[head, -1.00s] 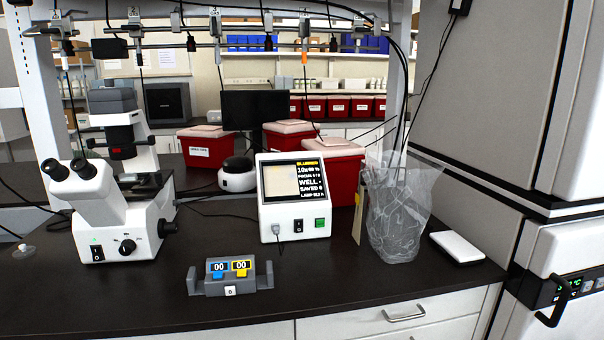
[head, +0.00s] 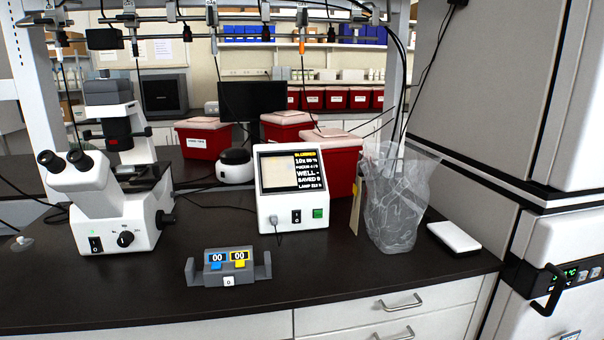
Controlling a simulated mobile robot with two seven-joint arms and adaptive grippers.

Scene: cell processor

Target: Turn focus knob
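A white microscope (head: 108,190) with black eyepieces stands upright on the dark bench at the left. A black focus knob (head: 166,219) sticks out of the right side of its base. A smaller round black dial (head: 126,239) and a black switch (head: 95,244) are on its front face. A white display box (head: 290,218) stands right of the microscope; its screen (head: 290,171) reads "BLURRED" in yellow above white lines. Neither of my grippers is in view.
A grey counter (head: 229,267) with blue and yellow keys sits at the bench front. A clear plastic bag (head: 397,205) and a white flat box (head: 454,237) stand at the right. Red bins (head: 203,140) are behind. Bench between microscope and display box is mostly clear.

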